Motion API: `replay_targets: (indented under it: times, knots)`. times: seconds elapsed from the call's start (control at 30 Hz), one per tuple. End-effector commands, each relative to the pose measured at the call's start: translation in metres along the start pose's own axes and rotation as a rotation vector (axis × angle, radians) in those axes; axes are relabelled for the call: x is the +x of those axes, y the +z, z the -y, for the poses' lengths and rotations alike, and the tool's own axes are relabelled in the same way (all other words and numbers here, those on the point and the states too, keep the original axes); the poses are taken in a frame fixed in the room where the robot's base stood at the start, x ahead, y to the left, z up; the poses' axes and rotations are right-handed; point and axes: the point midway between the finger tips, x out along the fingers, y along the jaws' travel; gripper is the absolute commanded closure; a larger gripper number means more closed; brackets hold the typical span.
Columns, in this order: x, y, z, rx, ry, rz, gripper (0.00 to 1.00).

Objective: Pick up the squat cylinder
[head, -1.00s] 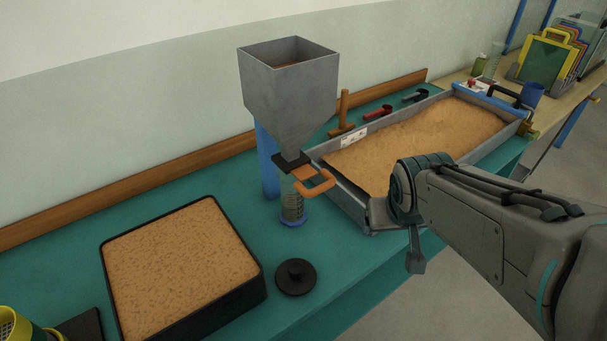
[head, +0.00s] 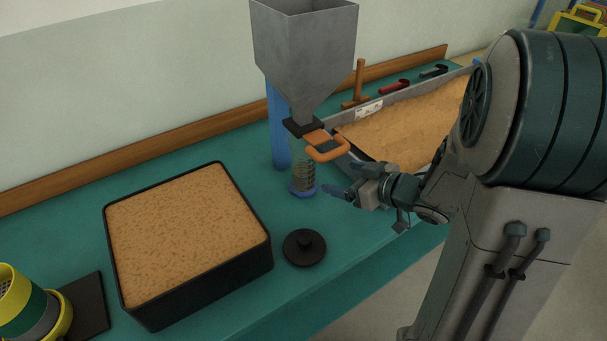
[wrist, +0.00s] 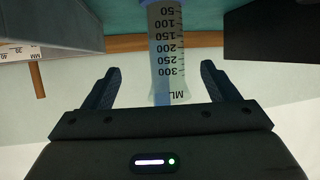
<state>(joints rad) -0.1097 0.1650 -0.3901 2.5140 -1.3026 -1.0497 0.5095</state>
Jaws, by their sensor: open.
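The squat cylinder (head: 303,176) is clear, with a blue base, and stands upright on the teal bench below the hopper's outlet. In the wrist view the clear cylinder (wrist: 166,45) shows its black ML scale, upside down in the picture. My gripper (head: 338,193) is just right of the cylinder in the head view, pointing at it. In the wrist view my gripper (wrist: 157,88) is open, with one finger on each side of the cylinder in the picture. I see no finger touching it. How deep it sits between the fingers is hard to tell.
The grey hopper (head: 305,55) with an orange-handled gate (head: 328,148) hangs close above the cylinder. A blue post (head: 280,125) stands behind it. A black lid (head: 304,248) and a sand-filled black tray (head: 265,255) lie in front and left. A long sand tray (head: 362,110) is at right.

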Motion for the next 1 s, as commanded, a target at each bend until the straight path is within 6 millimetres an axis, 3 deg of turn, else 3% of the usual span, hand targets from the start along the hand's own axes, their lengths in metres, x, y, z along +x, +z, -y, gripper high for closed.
replay_targets:
  times: [0.4,0.73,1.0]
  knots:
    - [0.069,0.001,0.006,0.001,-0.024,-0.006,0.19]
    - [0.096,0.0,0.007,0.0,-0.022,-0.006,0.19]
    - [0.131,-0.001,0.01,-0.001,-0.02,-0.006,0.19]
